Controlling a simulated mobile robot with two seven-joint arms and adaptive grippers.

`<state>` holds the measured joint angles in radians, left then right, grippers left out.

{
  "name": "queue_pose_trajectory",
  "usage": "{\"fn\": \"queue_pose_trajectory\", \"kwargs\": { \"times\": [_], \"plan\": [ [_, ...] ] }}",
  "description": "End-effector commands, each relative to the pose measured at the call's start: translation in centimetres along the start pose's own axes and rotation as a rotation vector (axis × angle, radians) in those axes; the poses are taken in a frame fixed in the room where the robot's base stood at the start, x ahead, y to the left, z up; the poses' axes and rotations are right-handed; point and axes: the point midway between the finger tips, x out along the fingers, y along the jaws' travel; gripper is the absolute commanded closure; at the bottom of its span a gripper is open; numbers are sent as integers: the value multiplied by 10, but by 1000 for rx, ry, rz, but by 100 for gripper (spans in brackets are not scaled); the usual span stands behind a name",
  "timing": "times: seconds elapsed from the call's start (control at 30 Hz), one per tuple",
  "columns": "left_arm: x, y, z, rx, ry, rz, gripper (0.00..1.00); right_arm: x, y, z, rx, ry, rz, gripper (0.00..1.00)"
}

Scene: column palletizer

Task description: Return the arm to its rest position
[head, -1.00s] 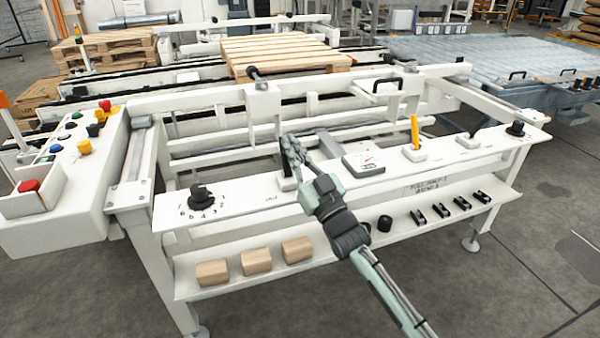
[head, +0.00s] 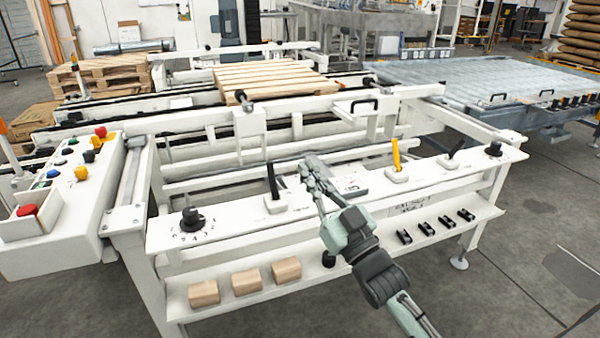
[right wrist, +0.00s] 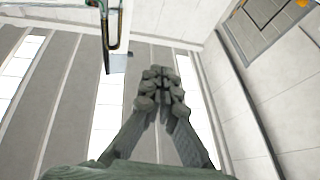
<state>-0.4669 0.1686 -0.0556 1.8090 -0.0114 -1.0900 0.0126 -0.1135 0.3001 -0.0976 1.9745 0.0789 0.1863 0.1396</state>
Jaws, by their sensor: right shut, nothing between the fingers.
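My right gripper (head: 309,166) is shut and empty above the white control rail (head: 240,222) of the machine frame. It sits just right of an upright black lever (head: 272,182), with a visible gap between them. Its arm comes in from the lower right. In the right wrist view the gripper's fingers (right wrist: 162,88) are pressed together with nothing between them. My left gripper is not in view.
A gauge plate (head: 350,186), a yellow lever (head: 396,155) and a tilted black lever (head: 455,149) stand right of my gripper. A black dial (head: 192,220) is at the left. Wooden blocks (head: 246,283) lie on the lower shelf. Grey floor (head: 500,260) is open at right.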

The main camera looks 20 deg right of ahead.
Motion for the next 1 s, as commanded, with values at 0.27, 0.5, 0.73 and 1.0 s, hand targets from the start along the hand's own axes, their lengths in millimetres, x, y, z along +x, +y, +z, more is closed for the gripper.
{"fn": "queue_pose_trajectory", "kwargs": {
  "times": [0.27,0.5,0.73,1.0],
  "plan": [
    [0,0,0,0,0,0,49,-2,0,-2,0,0,0,100],
    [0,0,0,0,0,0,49,-2,0,-2,0,0,0,100],
    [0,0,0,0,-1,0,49,-23,3,56,-3,-192,31,100],
    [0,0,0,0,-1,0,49,-145,4,213,-14,-800,103,100]
  ]
}}
